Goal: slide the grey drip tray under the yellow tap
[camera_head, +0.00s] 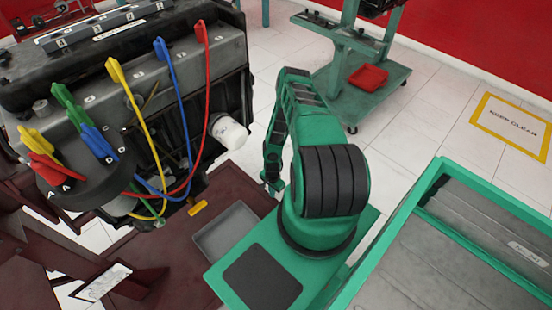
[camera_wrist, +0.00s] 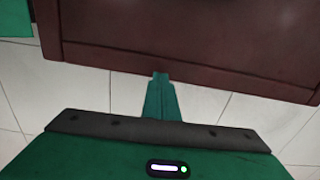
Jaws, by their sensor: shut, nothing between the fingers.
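The grey drip tray (camera_head: 226,231) lies on the dark red base of the engine stand in the head view. It looks empty, and my own green base hides its near right part. The yellow tap (camera_head: 197,208) sticks out low under the engine, just left of the tray's upper left edge in the picture. My gripper (camera_head: 272,187) is to the upper right of the tray, apart from it, shut and empty. In the wrist view my gripper (camera_wrist: 160,75) points at the edge of a dark red panel; tray and tap do not show there.
The engine (camera_head: 180,85) with coloured leads and a white filter (camera_head: 228,131) overhangs the tray area. A green cart with a red tray (camera_head: 368,77) stands behind. A green-framed bin (camera_head: 480,230) is at the right. White floor tiles are clear between them.

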